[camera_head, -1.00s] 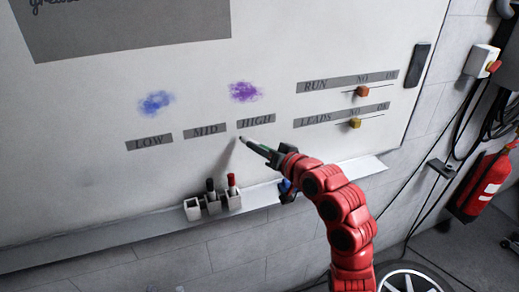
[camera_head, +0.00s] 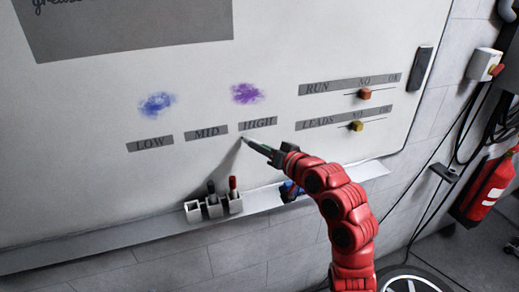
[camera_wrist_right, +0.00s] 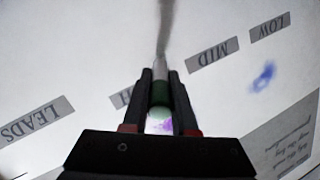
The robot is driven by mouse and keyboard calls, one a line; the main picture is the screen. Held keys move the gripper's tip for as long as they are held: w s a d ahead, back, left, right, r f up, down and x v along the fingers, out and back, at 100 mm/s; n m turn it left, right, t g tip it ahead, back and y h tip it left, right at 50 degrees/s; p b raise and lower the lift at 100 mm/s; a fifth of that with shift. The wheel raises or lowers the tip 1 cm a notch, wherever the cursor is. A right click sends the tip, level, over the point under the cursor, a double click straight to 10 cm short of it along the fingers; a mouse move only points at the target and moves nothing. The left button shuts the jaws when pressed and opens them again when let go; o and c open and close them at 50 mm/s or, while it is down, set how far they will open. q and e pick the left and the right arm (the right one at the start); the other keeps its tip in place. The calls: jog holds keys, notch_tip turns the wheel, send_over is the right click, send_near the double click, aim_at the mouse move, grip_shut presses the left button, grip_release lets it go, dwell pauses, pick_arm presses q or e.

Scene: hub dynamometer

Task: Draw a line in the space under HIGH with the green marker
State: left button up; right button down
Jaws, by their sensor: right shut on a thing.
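The HIGH label (camera_head: 258,124) is a grey strip on the white board (camera_head: 90,85), right of the MID label (camera_head: 206,132) and the LOW label (camera_head: 150,142). My right gripper (camera_head: 279,157) is shut on the green marker (camera_head: 258,148), whose tip points left and up, just under HIGH. In the right wrist view the marker (camera_wrist_right: 160,93) stands between the fingers, with its tip toward the board. I cannot tell whether the tip touches the board. No green line shows under HIGH. My left gripper is not in view.
Holders (camera_head: 214,209) with a black and a red marker stand on the ledge (camera_head: 115,239) below. A blue smudge (camera_head: 157,103) and a purple smudge (camera_head: 246,93) are above the labels. Two slider rows (camera_head: 350,95) are at the right.

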jog(key=shift+w+d, duration=0.15)
jog(key=shift+d, duration=0.3)
jog(key=shift+b, duration=0.3)
jog(key=shift+w+d+b, duration=0.25)
jog(key=shift+d+b, duration=0.2)
jog(key=shift+d, duration=0.15)
jog(key=shift+w+d+b, duration=0.25)
jog(key=shift+d+b, duration=0.3)
jog(key=shift+d, duration=0.15)
